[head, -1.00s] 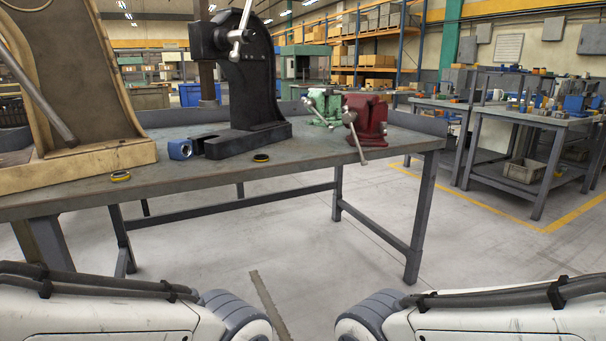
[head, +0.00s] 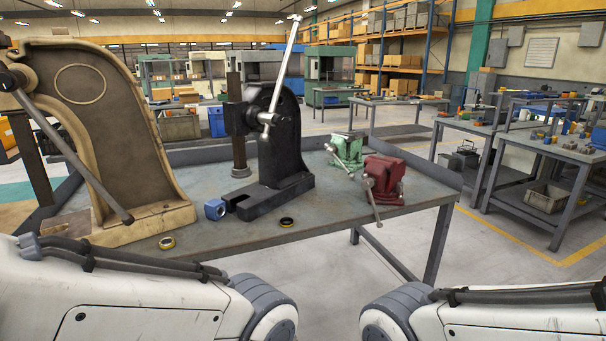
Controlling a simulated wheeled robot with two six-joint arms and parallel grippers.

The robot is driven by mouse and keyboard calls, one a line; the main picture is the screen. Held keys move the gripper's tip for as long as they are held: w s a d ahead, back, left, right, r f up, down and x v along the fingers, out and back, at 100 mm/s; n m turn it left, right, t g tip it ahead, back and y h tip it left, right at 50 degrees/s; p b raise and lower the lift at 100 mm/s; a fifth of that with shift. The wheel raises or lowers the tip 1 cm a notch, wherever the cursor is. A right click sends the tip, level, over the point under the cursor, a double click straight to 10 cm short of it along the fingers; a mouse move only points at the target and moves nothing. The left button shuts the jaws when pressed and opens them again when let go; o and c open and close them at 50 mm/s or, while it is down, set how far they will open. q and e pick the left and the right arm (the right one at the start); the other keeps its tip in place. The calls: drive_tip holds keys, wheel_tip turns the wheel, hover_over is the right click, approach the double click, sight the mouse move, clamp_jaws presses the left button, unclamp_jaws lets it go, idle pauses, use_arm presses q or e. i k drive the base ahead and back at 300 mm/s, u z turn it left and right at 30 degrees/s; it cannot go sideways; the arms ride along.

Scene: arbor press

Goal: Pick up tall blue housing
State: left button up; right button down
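A blue housing (head: 215,209) with a round opening in its face sits on the workbench (head: 235,236), just left of the black arbor press's base. It looks like a short block; I cannot tell how tall it is. No other blue housing shows on this bench. My two white arms cross the bottom corners of the head view. Both grippers are out of view, and nothing held shows.
The black arbor press (head: 283,150) stands right of the housing, a larger tan press (head: 110,130) to its left. A green vise (head: 347,149) and red vise (head: 384,178) stand at right.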

sight(211, 207)
drive_tip(key=u, duration=0.35)
drive_tip(key=i, duration=1.8)
